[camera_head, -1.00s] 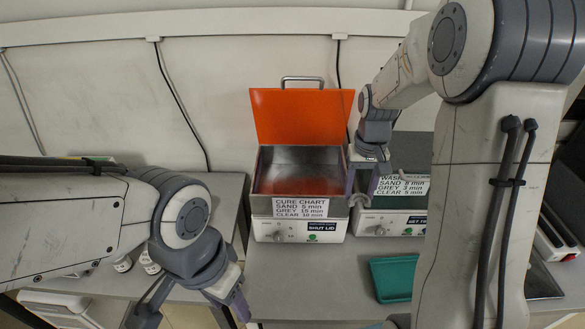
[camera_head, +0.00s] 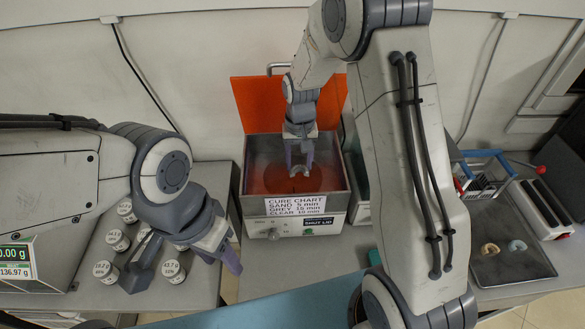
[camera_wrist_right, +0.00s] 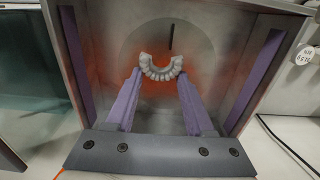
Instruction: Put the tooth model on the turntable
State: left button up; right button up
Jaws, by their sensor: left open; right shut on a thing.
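The pale, horseshoe-shaped tooth model (camera_wrist_right: 160,68) is held between the purple fingertips of my right gripper (camera_wrist_right: 160,75). In the head view, my right gripper (camera_head: 299,163) points down into the open cure box, with the pale model partly hidden between its fingers. The round turntable (camera_head: 275,183) lies on the box floor, lit red. It also shows in the right wrist view (camera_wrist_right: 150,38) beyond the model. I cannot tell how large the gap between model and turntable is. My left gripper (camera_head: 230,258) is open and empty, left of the box front.
The orange lid (camera_head: 245,105) is raised behind the cure box (camera_head: 247,203), whose metal walls surround my right gripper. Several labelled jars (camera_head: 117,240) stand at the left. A dark tray (camera_head: 505,265) with two arch models and a blue-framed basket (camera_head: 485,180) are at the right.

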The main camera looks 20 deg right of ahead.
aim_at(293, 181)
jog(key=shift+w+a+f, duration=0.35)
jog(key=shift+a+f, duration=0.1)
jog(key=shift+a, duration=0.25)
notch_tip(293, 181, down, 3)
jog(key=shift+f+p, duration=0.1)
jog(key=shift+p, duration=0.65)
jog(key=shift+f, duration=0.45)
jog(key=shift+f, duration=0.15)
jog(key=o, duration=1.3)
